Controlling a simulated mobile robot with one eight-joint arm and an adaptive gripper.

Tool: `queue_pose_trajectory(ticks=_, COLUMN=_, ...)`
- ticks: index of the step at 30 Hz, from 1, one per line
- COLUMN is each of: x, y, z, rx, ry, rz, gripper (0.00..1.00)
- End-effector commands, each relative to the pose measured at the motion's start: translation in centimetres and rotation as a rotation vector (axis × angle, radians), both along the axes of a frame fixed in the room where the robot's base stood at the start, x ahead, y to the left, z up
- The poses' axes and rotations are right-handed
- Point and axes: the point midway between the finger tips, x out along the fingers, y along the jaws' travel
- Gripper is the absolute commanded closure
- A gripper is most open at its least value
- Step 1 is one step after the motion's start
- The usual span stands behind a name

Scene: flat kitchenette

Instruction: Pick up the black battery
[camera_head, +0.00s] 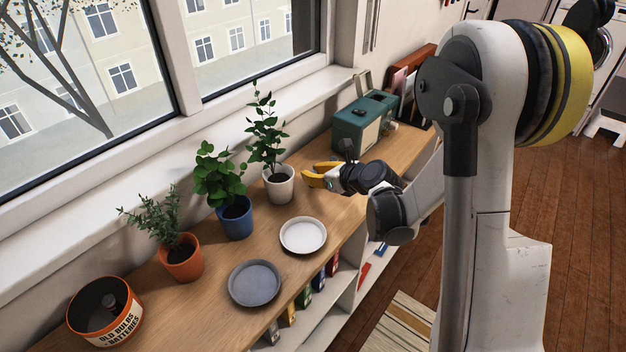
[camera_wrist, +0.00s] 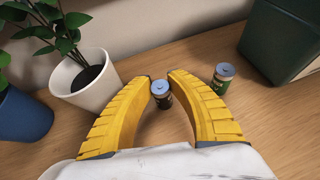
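The black battery (camera_wrist: 165,102), dark with a pale blue-grey top, is in the wrist view between the tips of my gripper's two yellow fingers (camera_wrist: 161,82). The fingers close in on its two sides and appear to touch it. Its lower end shows between the fingers. Whether it is lifted off the wood cannot be told. In the head view my gripper (camera_head: 312,173) is low over the counter, right of the white plant pot. The black battery cannot be made out in that view.
A green battery (camera_wrist: 221,80) stands just right of the right finger. A white pot (camera_wrist: 95,80) with a plant is close on the left, with a blue pot (camera_wrist: 20,115) beyond. A dark green box (camera_head: 357,130) stands behind. Two plates, white (camera_head: 303,235) and grey (camera_head: 255,284), lie nearer.

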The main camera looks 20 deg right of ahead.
Motion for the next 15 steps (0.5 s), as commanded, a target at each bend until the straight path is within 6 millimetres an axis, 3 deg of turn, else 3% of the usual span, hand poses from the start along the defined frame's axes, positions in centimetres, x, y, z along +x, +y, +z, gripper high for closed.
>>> queue_pose_trajectory(ticks=15, x=-0.03, y=-0.01, z=0.31, rx=-0.001, ry=0.001, rz=0.0, gripper=1.0)
